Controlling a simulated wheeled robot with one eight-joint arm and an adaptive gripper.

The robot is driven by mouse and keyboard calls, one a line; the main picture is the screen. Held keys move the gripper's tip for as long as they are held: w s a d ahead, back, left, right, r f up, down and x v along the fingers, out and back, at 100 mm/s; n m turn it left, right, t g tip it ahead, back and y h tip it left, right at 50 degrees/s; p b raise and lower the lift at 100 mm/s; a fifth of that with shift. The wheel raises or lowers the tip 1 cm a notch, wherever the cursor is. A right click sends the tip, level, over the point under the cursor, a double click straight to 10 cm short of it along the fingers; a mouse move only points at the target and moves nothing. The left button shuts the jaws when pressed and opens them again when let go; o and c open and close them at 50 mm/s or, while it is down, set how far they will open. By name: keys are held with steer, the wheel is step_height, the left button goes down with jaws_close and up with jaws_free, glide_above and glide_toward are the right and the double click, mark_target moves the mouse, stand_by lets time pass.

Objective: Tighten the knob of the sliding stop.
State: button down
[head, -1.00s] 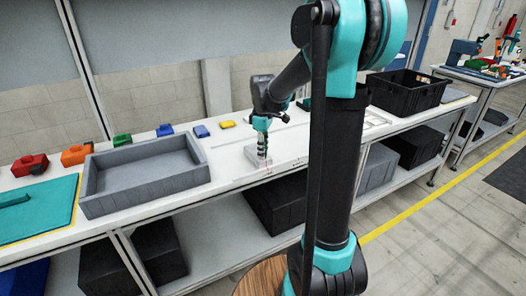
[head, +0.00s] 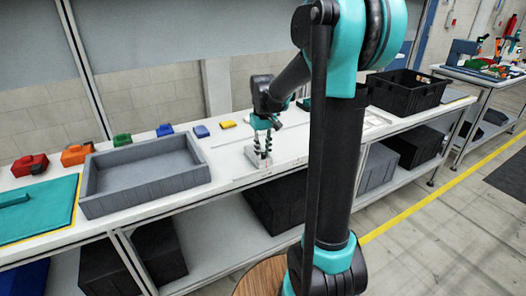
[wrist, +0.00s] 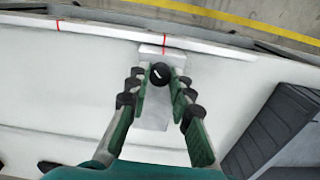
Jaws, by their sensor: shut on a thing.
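The sliding stop (wrist: 155,116) is a pale grey block on a light rail (wrist: 110,32), below my gripper in the wrist view. Its knob (wrist: 160,73) is round and black with a short white line on top. My gripper (wrist: 160,78) points down at it, with dark fingertips on both sides, shut on the knob. In the head view my gripper (head: 263,153) stands over the stop near the front of the white bench. The knob itself is hard to make out there.
A grey open tray (head: 145,205) stands left of the stop. Several coloured blocks sit along the back, including a yellow one (head: 227,124). A black crate (head: 408,92) stands at the right. Red marks (wrist: 163,43) show on the rail.

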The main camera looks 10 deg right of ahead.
steer(key=m, duration=1.3)
steer(key=shift+m, duration=0.4)
steer(key=m, duration=1.2)
steer(key=shift+m, duration=0.4)
steer(key=c, duration=1.3)
jaws_free()
steer(key=shift+c, duration=0.2)
